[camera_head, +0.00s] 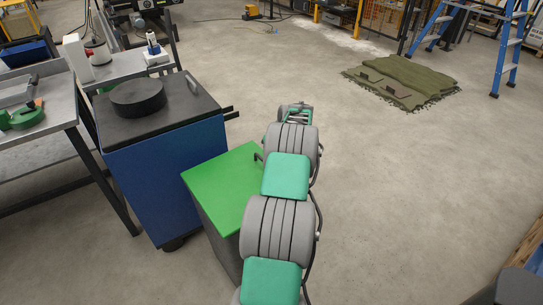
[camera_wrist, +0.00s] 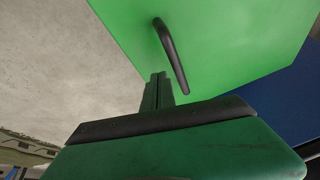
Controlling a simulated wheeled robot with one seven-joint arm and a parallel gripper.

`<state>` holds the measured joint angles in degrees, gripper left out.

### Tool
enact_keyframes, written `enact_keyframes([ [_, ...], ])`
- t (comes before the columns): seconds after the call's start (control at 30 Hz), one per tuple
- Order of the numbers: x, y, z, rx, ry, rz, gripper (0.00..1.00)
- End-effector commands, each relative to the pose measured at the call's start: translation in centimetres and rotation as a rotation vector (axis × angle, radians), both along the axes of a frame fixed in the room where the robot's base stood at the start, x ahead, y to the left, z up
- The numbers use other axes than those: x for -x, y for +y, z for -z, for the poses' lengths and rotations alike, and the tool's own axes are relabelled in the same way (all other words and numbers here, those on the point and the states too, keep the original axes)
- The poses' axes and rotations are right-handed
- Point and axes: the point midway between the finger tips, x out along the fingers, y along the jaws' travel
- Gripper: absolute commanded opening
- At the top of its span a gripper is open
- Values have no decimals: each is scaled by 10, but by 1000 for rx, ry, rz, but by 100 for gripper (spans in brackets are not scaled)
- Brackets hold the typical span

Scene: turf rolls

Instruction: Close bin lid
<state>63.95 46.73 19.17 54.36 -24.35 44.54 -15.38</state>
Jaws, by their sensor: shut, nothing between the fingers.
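The bin has a bright green lid (camera_head: 222,180) and a dark grey body (camera_head: 217,232). In the head view the lid lies across the top of the body, with no gap visible on the left side; my arm covers its right part. A dark bar handle (camera_head: 258,157) stands at the lid's far right edge. In the wrist view the green lid (camera_wrist: 225,45) fills the upper right, with the curved handle (camera_wrist: 172,55) near its edge. My gripper (camera_wrist: 158,78) is shut and empty, just below the handle and apart from it in the picture. The head view does not show my fingertips clearly.
A blue cabinet (camera_head: 170,175) with a black disc (camera_head: 138,97) on top stands close to the bin's left. A grey workbench (camera_head: 45,105) is farther left. A green mat (camera_head: 405,80) and a blue ladder (camera_head: 507,50) are at the back right.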

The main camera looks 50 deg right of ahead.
Motion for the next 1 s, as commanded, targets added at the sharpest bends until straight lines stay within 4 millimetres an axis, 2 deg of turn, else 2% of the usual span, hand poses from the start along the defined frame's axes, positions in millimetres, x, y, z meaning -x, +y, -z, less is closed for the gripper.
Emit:
enact_keyframes([
  [0.17,0,0,-4,1,-1,-1,0],
  [0.27,-2,-2,-20,2,-1,-5,0],
  [0.37,-5,-3,-45,3,-1,-11,0],
  [0.47,13,-23,-49,2,0,-7,0],
  [0.6,34,-49,-66,1,-1,-10,0],
  [0.7,44,-62,-74,1,0,-13,0],
  [0.9,53,-72,-80,0,1,-14,0],
  [1.0,48,-68,-85,1,0,-19,0],
])
